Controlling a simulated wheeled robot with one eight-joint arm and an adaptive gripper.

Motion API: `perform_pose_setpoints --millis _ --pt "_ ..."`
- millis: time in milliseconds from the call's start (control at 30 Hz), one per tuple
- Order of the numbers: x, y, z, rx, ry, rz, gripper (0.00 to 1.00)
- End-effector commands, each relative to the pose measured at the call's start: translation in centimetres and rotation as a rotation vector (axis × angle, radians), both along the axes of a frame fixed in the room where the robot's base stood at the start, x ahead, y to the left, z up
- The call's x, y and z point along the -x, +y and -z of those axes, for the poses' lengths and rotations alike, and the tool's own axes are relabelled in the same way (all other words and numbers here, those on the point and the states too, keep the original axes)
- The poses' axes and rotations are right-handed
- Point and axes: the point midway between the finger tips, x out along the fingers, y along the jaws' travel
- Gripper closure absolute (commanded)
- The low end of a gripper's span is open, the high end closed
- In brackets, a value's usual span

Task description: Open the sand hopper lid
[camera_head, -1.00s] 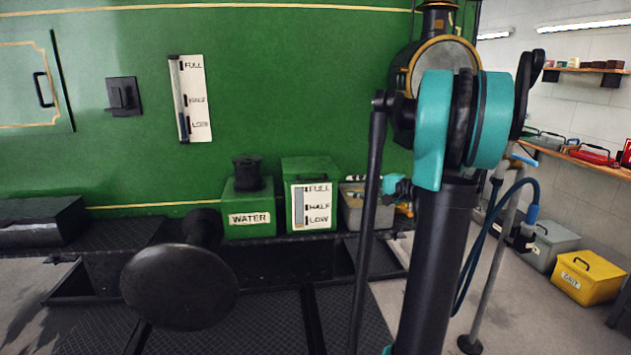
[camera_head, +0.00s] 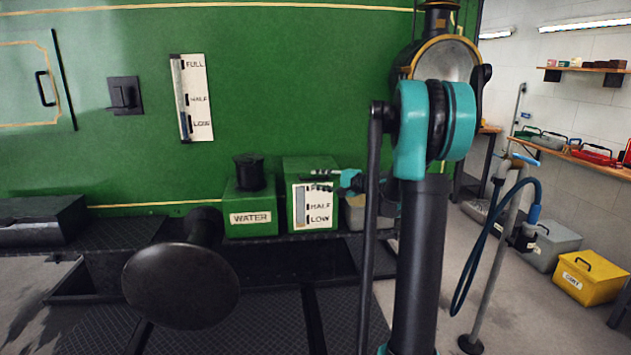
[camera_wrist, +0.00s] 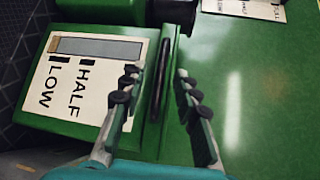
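The sand hopper appears to be the green box (camera_head: 312,224) with a FULL, HALF and LOW gauge, standing against the green tram side. It also shows turned sideways in the wrist view (camera_wrist: 50,113). Its green lid (camera_wrist: 150,125) looks closed, with a thin black bar like a handle (camera_wrist: 161,82) along it. My gripper (camera_head: 318,180) is at the box's upper front right. In the wrist view my gripper (camera_wrist: 157,74) is open, one finger on each side of the bar. I cannot tell whether the fingers touch anything.
A green WATER box (camera_head: 250,215) with a black cap stands just left of the hopper. A grey bin (camera_head: 354,214) is to its right, partly behind my arm. A large black buffer (camera_head: 181,287) juts out in front. A hose stand (camera_head: 500,240) stands at right.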

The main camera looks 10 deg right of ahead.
Motion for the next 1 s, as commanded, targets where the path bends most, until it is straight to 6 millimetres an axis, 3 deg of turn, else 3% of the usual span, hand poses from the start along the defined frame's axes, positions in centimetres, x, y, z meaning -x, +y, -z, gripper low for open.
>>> perform_pose_setpoints --millis 200,500,767,1000 --pt "-1.17 1.24 0.26 0.001 -0.001 0.0 0.69" --pt "-1.31 1.37 0.3 0.001 -0.001 0.0 0.69" --pt "-1.29 1.36 0.3 0.001 -0.001 0.0 1.0" --pt "-1.28 1.34 0.32 0.001 0.0 0.0 1.0"
